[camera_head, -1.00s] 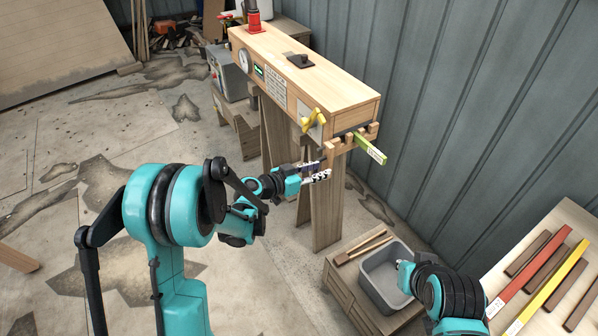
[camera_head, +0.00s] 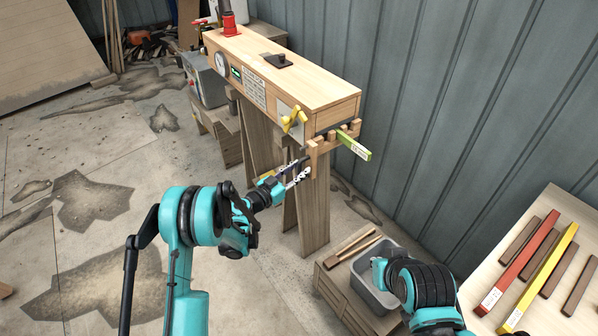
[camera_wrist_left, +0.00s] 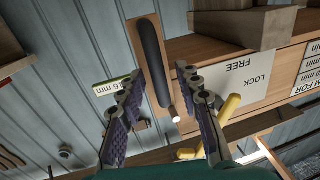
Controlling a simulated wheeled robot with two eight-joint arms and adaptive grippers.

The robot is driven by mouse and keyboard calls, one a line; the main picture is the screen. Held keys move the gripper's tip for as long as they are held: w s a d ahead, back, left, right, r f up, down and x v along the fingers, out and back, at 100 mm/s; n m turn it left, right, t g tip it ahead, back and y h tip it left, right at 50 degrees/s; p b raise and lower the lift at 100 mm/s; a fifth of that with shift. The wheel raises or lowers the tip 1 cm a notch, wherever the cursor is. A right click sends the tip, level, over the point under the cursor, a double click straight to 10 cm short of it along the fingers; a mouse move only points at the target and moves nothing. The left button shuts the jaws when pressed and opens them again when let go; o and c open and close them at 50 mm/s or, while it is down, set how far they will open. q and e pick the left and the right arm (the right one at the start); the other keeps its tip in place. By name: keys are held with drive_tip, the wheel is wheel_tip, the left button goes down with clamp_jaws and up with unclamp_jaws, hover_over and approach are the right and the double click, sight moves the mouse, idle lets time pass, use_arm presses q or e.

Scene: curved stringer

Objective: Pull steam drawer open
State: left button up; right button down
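The steam box is a long pale wooden box (camera_head: 300,75) on wooden legs, with a gauge, labels and a yellow latch (camera_head: 294,120) on its side. At its near end is a wooden drawer front (camera_head: 318,146) with upright pegs and a green strip (camera_head: 353,146). My left gripper (camera_head: 297,170) is open just left of and below this end. In the left wrist view, a dark rounded bar (camera_wrist_left: 152,55) on a wooden plate shows between and beyond the open fingers; whether they touch it, I cannot tell. The yellow latch (camera_wrist_left: 230,108) is beside the right finger.
A grey bin (camera_head: 372,290) on a low wooden stand is below right, beside my right arm. A table (camera_head: 562,205) with red, yellow and brown strips is at right. A corrugated wall (camera_head: 430,100) runs behind the box.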

use_arm(q)
drive_tip(key=shift+w+d, duration=0.25)
clamp_jaws()
drive_tip(key=shift+d, duration=0.1)
